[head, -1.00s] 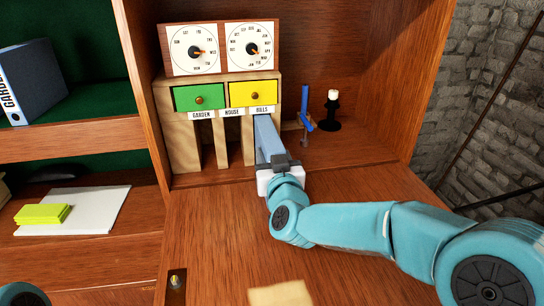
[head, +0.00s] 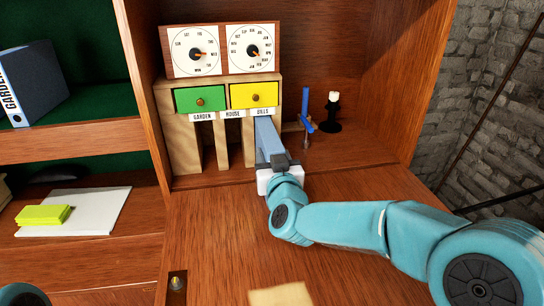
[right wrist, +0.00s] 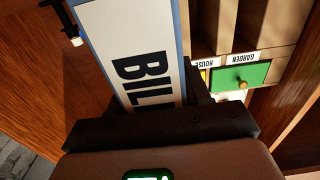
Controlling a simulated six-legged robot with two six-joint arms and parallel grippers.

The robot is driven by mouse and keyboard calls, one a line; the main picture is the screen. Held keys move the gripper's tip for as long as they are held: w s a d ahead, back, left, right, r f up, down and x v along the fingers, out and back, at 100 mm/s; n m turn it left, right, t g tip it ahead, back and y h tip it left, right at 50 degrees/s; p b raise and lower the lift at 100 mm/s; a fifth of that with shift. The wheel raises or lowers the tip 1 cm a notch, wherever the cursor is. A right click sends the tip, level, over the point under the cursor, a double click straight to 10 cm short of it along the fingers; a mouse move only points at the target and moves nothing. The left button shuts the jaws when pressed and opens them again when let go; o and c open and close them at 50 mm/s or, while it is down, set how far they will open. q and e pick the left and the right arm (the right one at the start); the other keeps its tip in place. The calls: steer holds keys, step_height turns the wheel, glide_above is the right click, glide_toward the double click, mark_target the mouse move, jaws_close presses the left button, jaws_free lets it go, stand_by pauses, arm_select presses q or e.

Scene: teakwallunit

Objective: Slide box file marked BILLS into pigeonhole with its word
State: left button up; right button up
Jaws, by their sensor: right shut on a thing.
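The blue box file (head: 268,138) is in my right gripper (head: 279,162), which is shut on its near end. In the right wrist view the file (right wrist: 137,50) shows a white label reading "BIL", the rest hidden by the gripper (right wrist: 160,125). The wooden pigeonhole unit (head: 217,93) has labels GARDEN, HOUSE and BILLS over its openings. The file's far end is at the opening under the BILLS label (head: 263,112); how deep it reaches is hard to tell. My left gripper is not in view.
Green (head: 199,98) and yellow (head: 253,94) drawers sit above the openings, with a two-dial calendar (head: 220,49) on top. A blue item on a stand (head: 306,113) and a black candlestick (head: 332,112) stand close to the right. A GARDEN file (head: 32,82) is on the left shelf.

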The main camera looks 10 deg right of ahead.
steer(key=shift+w+p, duration=0.45)
steer(key=shift+w, duration=1.25)
stand_by(2.2)
